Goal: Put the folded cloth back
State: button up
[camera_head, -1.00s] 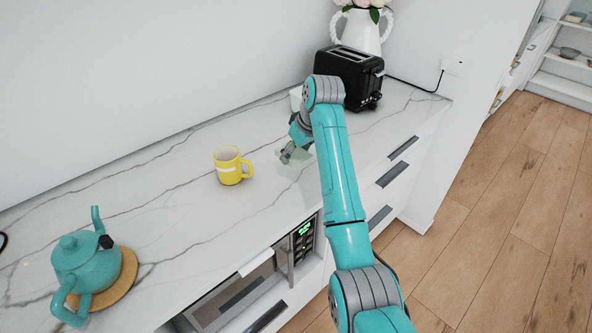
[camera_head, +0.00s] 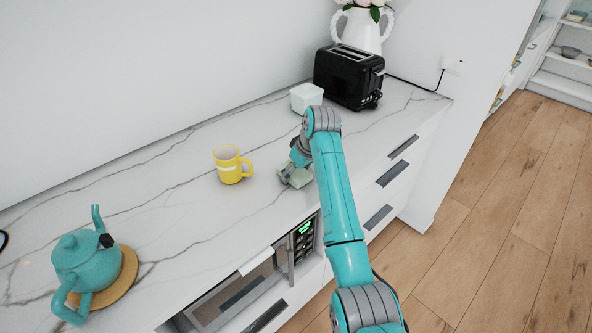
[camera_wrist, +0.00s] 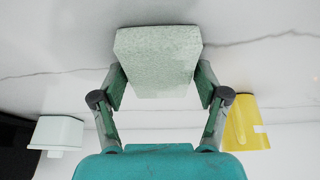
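The folded cloth (camera_head: 301,179) is a pale green, flat block. In the head view it is at the counter's front part, right of the yellow mug and partly hidden by my arm. My gripper (camera_head: 290,172) is at the cloth. In the wrist view the cloth (camera_wrist: 158,60) sits between the two fingers of my gripper (camera_wrist: 160,84), one pad against each side edge. It is low over the counter; I cannot tell whether its underside touches the marble.
The yellow mug (camera_head: 229,165) stands left of my gripper. A white container (camera_head: 306,97) and a black toaster (camera_head: 349,77) stand behind, near a white vase (camera_head: 358,32). A teal kettle (camera_head: 86,264) sits on a round wooden board (camera_head: 129,268). The marble between mug and kettle is clear.

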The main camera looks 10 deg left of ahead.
jog(key=shift+o, duration=0.4)
jog(key=shift+r, duration=0.15)
jog(key=shift+d+r, duration=0.15)
jog(key=shift+r, duration=0.15)
jog(key=v, duration=1.1)
jog(key=shift+r, duration=0.2)
jog(key=shift+s, duration=0.1)
